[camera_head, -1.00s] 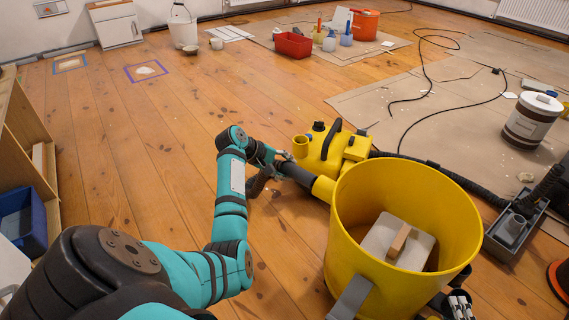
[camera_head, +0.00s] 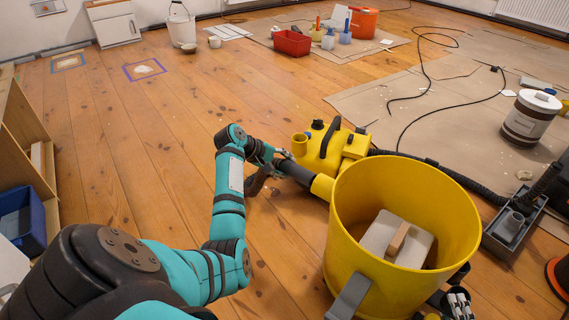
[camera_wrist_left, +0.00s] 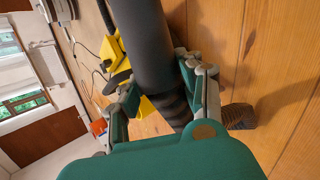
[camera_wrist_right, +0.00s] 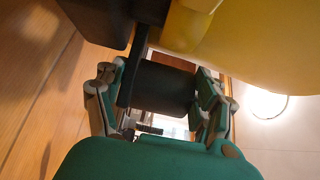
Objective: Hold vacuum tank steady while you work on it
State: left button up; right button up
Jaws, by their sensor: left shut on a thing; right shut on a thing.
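The yellow vacuum tank (camera_head: 345,225) stands upright and open-topped at the lower middle right of the head view. A pale block with a wooden grip (camera_head: 398,241) lies inside it. A dark tube (camera_head: 297,173) joins a yellow stub on the tank's left side. My left gripper (camera_head: 276,164) is shut on this tube, which also fills its wrist view (camera_wrist_left: 145,50). My right gripper (camera_head: 459,302) is low at the tank's right side, partly cut off by the frame. In its wrist view it is shut on a black cylindrical part (camera_wrist_right: 165,85) beneath the yellow tank wall.
A yellow vacuum head (camera_head: 328,148) with a black handle sits behind the tank, with a black ribbed hose (camera_head: 440,170) running right. A grey tool caddy (camera_head: 513,230) stands close at right. A wooden shelf (camera_head: 22,140) is at left. The floor at middle left is clear.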

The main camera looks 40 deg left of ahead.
aim_at(300, 174)
pick_arm(q)
jog(key=shift+w+d, duration=0.15)
jog(key=shift+d, duration=2.9)
pick_arm(e)
jog(key=shift+d+f, duration=0.1)
jog(key=shift+f, duration=0.05)
pick_arm(q)
jog(key=shift+d, duration=0.35)
jog(key=shift+d, duration=0.35)
jog(key=o, duration=1.2)
jog(key=shift+o, duration=0.2)
jog(key=shift+a, duration=0.1)
jog(key=v, duration=1.2)
